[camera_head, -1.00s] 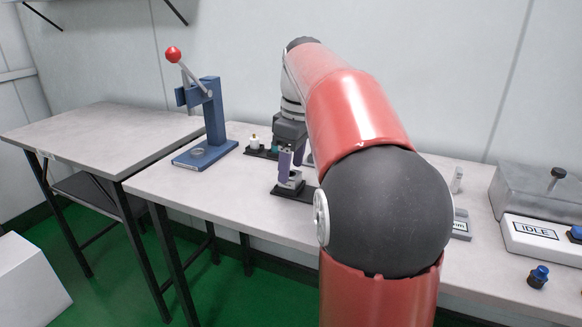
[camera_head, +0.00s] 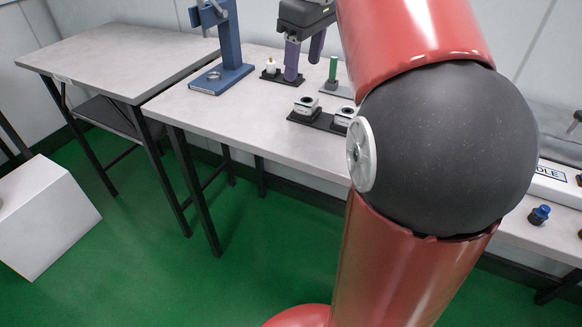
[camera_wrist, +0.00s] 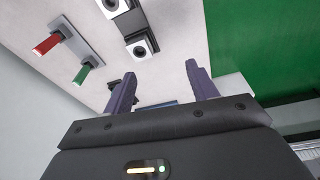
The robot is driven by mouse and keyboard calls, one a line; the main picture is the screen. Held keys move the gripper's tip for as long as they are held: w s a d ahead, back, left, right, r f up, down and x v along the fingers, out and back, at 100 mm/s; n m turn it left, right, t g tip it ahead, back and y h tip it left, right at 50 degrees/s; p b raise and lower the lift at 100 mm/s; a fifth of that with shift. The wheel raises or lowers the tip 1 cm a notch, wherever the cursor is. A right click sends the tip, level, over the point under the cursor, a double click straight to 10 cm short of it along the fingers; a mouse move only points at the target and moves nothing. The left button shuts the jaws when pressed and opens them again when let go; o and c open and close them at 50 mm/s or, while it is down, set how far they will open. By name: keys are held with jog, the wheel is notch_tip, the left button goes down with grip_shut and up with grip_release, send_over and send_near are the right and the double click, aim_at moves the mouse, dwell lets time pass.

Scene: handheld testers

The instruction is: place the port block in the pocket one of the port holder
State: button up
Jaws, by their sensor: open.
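A pale grey port block (camera_head: 306,105) with a round dark opening sits upright at the left end of the black port holder (camera_head: 323,121). A second similar block (camera_head: 343,115) sits at its right end, partly hidden by my arm. The wrist view shows both blocks, one at the top edge (camera_wrist: 112,6) and one lower (camera_wrist: 141,47). I cannot tell which pocket is pocket one. My gripper (camera_head: 304,66) is open and empty, with purple fingers, above and behind the holder, apart from the blocks. Its fingers show in the wrist view (camera_wrist: 161,87).
A green handle (camera_head: 332,70) stands on a grey plate behind the holder; a red handle (camera_wrist: 46,44) shows beside it. A white-topped piece (camera_head: 270,64) stands further left. The blue press (camera_head: 230,45) is at the table's left. The table's front left is clear.

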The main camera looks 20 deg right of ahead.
jog(key=s+a+f+m+t, duration=0.1)
jog(key=s+a+f+m, duration=0.2)
jog(key=s+a+f, duration=0.2)
jog(key=s+a+f+m+t, duration=0.2)
jog(key=s+a+f, duration=0.3)
jog(key=s+f, duration=0.6)
notch_tip(320, 180, down, 3)
jog(key=shift+s+a+r+m+t, duration=0.2)
jog(key=shift+a+m+t, duration=0.1)
jog(key=shift+m, duration=0.2)
